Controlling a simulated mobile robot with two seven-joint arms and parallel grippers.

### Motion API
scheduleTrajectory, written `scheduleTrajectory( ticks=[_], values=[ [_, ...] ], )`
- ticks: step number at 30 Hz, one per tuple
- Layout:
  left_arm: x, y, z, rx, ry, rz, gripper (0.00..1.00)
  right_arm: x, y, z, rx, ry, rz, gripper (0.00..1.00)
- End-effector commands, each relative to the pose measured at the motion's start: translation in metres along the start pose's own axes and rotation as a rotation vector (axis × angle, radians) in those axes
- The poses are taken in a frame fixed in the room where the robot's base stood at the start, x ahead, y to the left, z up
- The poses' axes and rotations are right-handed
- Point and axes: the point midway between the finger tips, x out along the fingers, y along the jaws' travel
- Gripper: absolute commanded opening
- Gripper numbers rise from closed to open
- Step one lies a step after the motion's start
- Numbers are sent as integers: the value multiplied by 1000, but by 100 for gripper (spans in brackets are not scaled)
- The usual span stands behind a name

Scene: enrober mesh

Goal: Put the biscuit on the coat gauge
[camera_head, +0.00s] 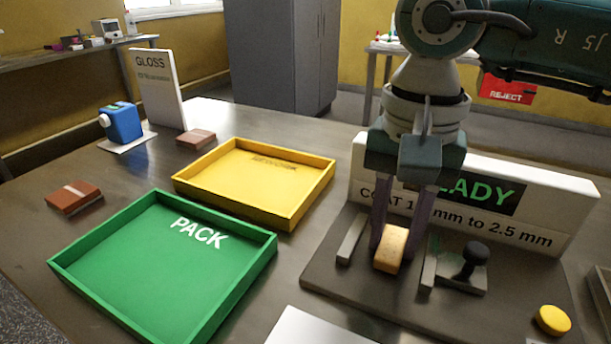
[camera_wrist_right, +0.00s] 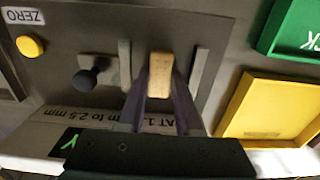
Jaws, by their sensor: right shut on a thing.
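A tan biscuit (camera_head: 391,249) is held between the fingers of my right gripper (camera_head: 391,245) in the head view. It also shows in the right wrist view (camera_wrist_right: 160,75), gripped by its sides. The biscuit is over the dark base of the coat gauge (camera_head: 335,277), between two upright grey rails; whether it touches the base I cannot tell. The gauge has a white sign reading READY (camera_head: 570,205) behind it, and a black knob (camera_head: 475,254) and yellow button (camera_head: 553,320) to the right. My left gripper is not in view.
An empty green PACK tray (camera_head: 245,278) and a yellow tray (camera_head: 322,185) stand left of the gauge. Two brown bars (camera_head: 74,197) (camera_head: 196,138) lie on the table. A blue device (camera_head: 122,122) and a GLOSS sign (camera_head: 158,90) stand at the back left.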

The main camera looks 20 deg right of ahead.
Motion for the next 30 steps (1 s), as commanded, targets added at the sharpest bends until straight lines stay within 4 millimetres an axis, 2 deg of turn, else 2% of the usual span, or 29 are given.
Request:
scheduleTrajectory(
  ticks=[6, 7, 10, 17, 21, 23, 30],
  values=[
    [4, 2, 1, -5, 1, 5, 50, 4, 0, 0, 0, 0, 0, 3],
    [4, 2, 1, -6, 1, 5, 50, 3, 0, 0, 0, 1, 0, 35],
    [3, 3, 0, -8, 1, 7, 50, 2, 0, 0, 0, 0, 0, 46],
    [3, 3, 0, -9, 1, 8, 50, 2, 0, 0, 0, 0, 0, 46],
    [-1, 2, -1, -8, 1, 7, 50, -6, 0, -1, 0, 1, -1, 46],
    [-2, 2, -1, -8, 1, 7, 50, -16, -1, -1, -1, 3, -4, 46],
    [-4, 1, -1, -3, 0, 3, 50, -70, -1, -1, -1, 4, -4, 46]
  ],
)
